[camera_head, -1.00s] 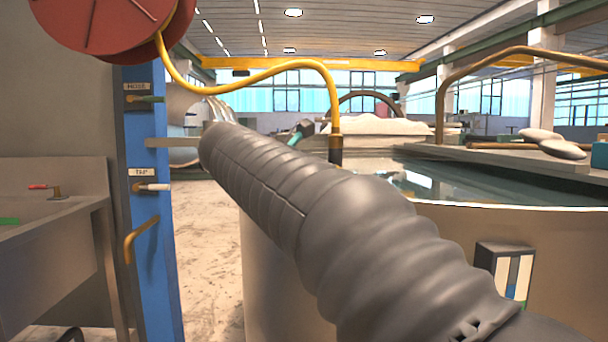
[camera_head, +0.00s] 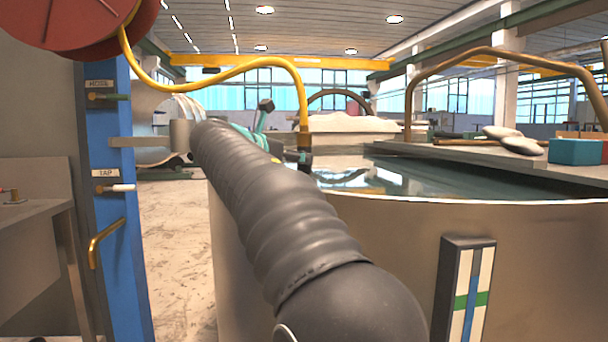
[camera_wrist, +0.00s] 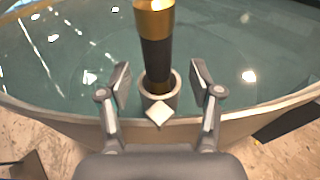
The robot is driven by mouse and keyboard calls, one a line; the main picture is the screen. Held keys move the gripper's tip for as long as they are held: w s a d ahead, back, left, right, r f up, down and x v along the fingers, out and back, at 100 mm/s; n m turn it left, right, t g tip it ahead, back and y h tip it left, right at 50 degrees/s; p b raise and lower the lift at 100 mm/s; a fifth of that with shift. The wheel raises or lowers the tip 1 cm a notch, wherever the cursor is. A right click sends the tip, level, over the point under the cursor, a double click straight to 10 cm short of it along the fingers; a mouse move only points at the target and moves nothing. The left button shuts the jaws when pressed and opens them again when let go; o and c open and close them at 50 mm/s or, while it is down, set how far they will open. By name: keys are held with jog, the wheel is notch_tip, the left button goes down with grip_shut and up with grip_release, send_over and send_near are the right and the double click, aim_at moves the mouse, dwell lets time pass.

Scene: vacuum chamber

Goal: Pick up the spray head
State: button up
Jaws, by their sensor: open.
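The spray head shows as a black cylinder (camera_head: 305,142) on the end of the yellow hose, upright at the near rim of the round tank. In the wrist view the spray head (camera_wrist: 156,60) has a brass-coloured top and its lower end sits in a grey ring holder (camera_wrist: 160,101) on the tank rim. My gripper (camera_wrist: 160,77) is open, with one finger on each side of the black body and visible gaps to both. Exact depth between the fingers and the body is hard to tell. In the head view my arm hides most of the gripper.
The water-filled tank (camera_head: 480,204) stands ahead and to the right. A blue post (camera_head: 115,210) with valve handles and a red hose reel (camera_head: 70,20) stand at left. The yellow hose (camera_head: 220,72) arches over. A teal box (camera_head: 576,151) sits on the right ledge.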

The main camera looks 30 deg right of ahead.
aim_at(304, 170)
jog(key=shift+f+x, duration=0.1)
jog(key=shift+x, duration=1.2)
jog(key=shift+f+x, duration=0.15)
jog(key=shift+x, duration=1.2)
jog(key=shift+a, duration=0.2)
grip_shut()
